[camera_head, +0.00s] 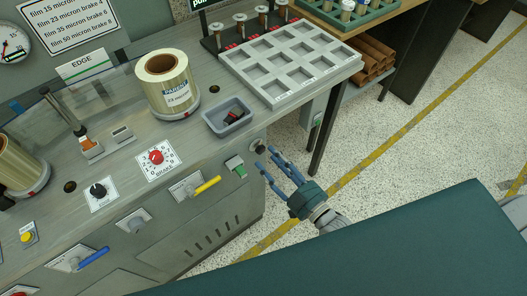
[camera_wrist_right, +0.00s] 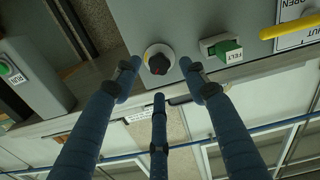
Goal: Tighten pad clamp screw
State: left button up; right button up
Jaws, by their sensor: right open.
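A dark knob on a round pale plate (camera_head: 259,146) sits on the front face of the machine bench, near its right end. It also shows in the right wrist view (camera_wrist_right: 158,63), with a yellow-orange mark on the plate; it appears to be the clamp screw. A green felt pad (camera_head: 236,167) in a grey holder sits beside it; its FELT label shows in the right wrist view (camera_wrist_right: 228,50). My right gripper (camera_head: 272,160) has three blue fingers spread open and empty, pointing at the knob. I cannot tell whether they touch it. My left gripper is not in view.
A yellow handle (camera_head: 207,186) and a blue handle (camera_head: 93,258) stick out from the bench front. A grey bin (camera_head: 229,116), a film roll (camera_head: 166,84) and a compartment tray (camera_head: 290,62) stand on top. The floor right of the bench is open.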

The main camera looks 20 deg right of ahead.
aim_at(261, 151)
jog(key=shift+x, duration=2.05)
jog(key=shift+s, duration=0.1)
grip_shut()
